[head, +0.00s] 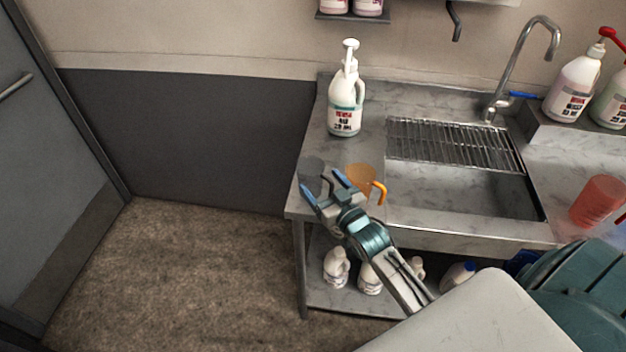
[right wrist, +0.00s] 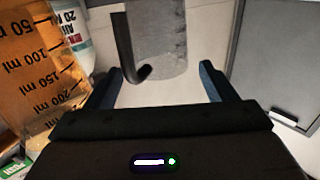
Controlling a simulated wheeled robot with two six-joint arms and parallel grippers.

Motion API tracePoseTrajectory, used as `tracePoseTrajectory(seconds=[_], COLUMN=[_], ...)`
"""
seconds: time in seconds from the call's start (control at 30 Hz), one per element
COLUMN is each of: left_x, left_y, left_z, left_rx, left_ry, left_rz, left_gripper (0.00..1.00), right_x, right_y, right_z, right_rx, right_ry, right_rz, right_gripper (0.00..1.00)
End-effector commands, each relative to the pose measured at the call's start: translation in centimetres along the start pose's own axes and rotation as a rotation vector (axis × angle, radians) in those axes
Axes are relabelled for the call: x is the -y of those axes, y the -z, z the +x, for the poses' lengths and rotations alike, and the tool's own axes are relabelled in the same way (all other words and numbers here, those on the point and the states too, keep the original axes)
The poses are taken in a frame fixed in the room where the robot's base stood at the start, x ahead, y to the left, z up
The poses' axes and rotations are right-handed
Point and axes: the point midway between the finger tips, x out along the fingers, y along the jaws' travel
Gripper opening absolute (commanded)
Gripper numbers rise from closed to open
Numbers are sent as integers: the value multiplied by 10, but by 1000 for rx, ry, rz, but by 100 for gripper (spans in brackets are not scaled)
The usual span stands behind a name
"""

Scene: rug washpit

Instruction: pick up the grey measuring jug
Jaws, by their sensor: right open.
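The grey measuring jug (head: 312,172) stands at the left front corner of the steel counter. My right gripper (head: 322,182) is open right at it, in front of the jug in the head view, hiding part of it. In the right wrist view the grey jug (right wrist: 160,40) is ahead of the open fingers, with its dark handle (right wrist: 124,50) on the left, pointing toward the gripper. The jug looks empty of my grip, with clear space between it and both fingers. My left gripper is not in view.
An orange measuring jug (head: 360,178) stands close on the right of my gripper; it fills the left of the right wrist view (right wrist: 35,70). A white pump bottle (head: 345,100) stands behind. A sink (head: 455,190) with a rack (head: 450,142) lies to the right. A red jug (head: 597,200) is further right.

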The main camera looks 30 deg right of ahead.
Motion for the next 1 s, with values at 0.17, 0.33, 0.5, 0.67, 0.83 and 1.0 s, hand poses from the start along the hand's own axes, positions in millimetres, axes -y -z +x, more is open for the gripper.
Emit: tracePoseTrajectory(seconds=[0.17,0.33,0.5,0.67,0.83,1.0], left_x=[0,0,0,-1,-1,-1], left_y=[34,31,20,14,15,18], left_z=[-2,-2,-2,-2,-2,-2], left_rx=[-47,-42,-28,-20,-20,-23], left_ry=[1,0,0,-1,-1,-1], left_rz=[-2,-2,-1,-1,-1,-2], left_gripper=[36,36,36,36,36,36], right_x=[0,0,0,0,0,0], right_y=[1,0,0,0,0,0], right_z=[29,41,42,41,41,41], right_rx=[-1,0,0,0,0,0], right_ry=[0,1,1,1,1,1], right_rz=[3,1,0,0,0,0], right_gripper=[78,78,78,56,43,43])
